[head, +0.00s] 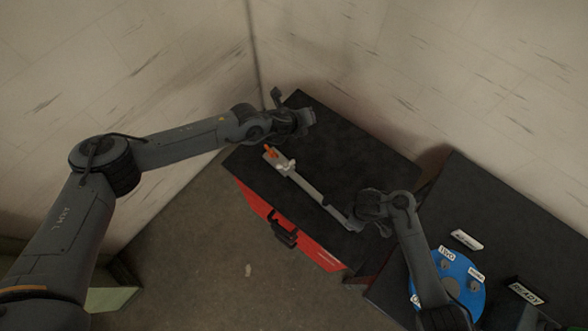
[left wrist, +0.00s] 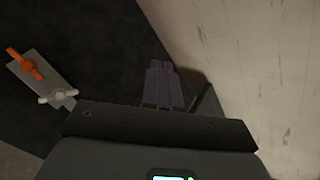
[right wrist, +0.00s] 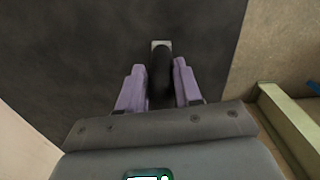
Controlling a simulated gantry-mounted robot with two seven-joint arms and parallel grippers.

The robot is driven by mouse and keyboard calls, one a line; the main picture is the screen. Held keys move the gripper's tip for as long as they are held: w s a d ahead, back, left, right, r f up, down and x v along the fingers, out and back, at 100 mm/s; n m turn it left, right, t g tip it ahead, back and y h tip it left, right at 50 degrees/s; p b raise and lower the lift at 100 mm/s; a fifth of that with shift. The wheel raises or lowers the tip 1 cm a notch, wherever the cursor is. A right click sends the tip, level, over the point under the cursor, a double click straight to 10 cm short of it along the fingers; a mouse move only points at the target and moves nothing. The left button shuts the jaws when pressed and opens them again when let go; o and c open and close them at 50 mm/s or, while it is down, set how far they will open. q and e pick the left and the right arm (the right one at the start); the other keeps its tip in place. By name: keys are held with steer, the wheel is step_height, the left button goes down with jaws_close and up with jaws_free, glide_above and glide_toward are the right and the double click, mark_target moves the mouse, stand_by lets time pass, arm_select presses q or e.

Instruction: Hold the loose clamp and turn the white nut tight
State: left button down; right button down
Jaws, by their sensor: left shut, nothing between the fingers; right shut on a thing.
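The clamp (head: 310,191) is a long grey bar lying across the black top, with a wider plate at its left end. The plate carries an orange wing nut (head: 269,150) and a white wing nut (head: 287,167); the left wrist view also shows the orange nut (left wrist: 26,65) and the white nut (left wrist: 58,97). My right gripper (right wrist: 160,72) is shut on the clamp's black handle (right wrist: 160,76) at the other end. My left gripper (left wrist: 163,68) is shut and empty, beyond the plate near the far corner, apart from both nuts.
The black top (head: 345,155) belongs to a red cabinet (head: 308,240) with a black handle. Walls stand close behind it. A second dark table at right holds a blue round plate (head: 462,275) with labelled pegs and a READY sign (head: 525,292).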

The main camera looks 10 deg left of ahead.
arm_select(q)
steer(key=s+r+n+t+y, duration=0.2)
steer(key=s+n, duration=0.3)
steer(key=n, duration=1.1)
steer(key=s+a+f+n+g+y, duration=0.1)
steer(key=s+a+f+n+g, duration=0.15)
steer(key=s+f, duration=0.5)
steer(key=s+a+f+n+g, duration=0.1)
steer(key=s+a+f+n, duration=0.25)
steer(key=s+f, duration=0.45)
steer(key=m, duration=0.1)
glide_toward(282, 168)
steer(key=d+f, duration=0.3)
steer(key=shift+s+f, duration=0.25)
steer(key=shift+f, duration=0.1)
steer(key=w, duration=0.1)
steer(key=w+a, duration=0.1)
steer(key=shift+w+a, duration=0.2)
steer(key=shift+w, duration=0.15)
steer(key=shift+w+a, duration=0.3)
steer(key=shift+w, duration=0.15)
steer(key=shift+w+a+f+m+g+h, duration=0.15)
steer(key=shift+a+m+g+h, duration=0.2)
steer(key=shift+m, duration=0.55)
